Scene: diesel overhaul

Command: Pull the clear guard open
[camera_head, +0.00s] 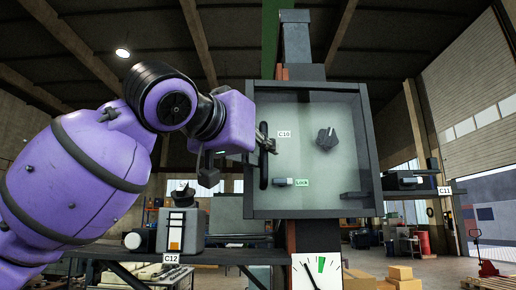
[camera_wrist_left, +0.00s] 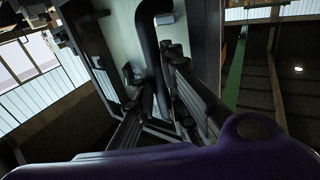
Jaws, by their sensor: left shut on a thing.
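The clear guard (camera_head: 310,120) is a see-through panel in a dark frame on the front of a box labelled C10. Behind it show a dark knob (camera_head: 326,138) and a small lever beside a green "Lock" label (camera_head: 302,183). The guard's upright black handle (camera_head: 263,172) is at its left side. My left gripper (camera_head: 267,143) is at this handle, shut on it. In the left wrist view the handle (camera_wrist_left: 150,40) runs down between my fingers (camera_wrist_left: 162,95). The purple wrist hides part of the frame's left edge. My right gripper is not in view.
A unit labelled C12 (camera_head: 181,229) stands on a dark shelf at the lower left. A dial gauge (camera_head: 317,271) is below the box. A dark part labelled C11 (camera_head: 410,180) sticks out at the right. Cartons (camera_head: 400,274) stand far behind.

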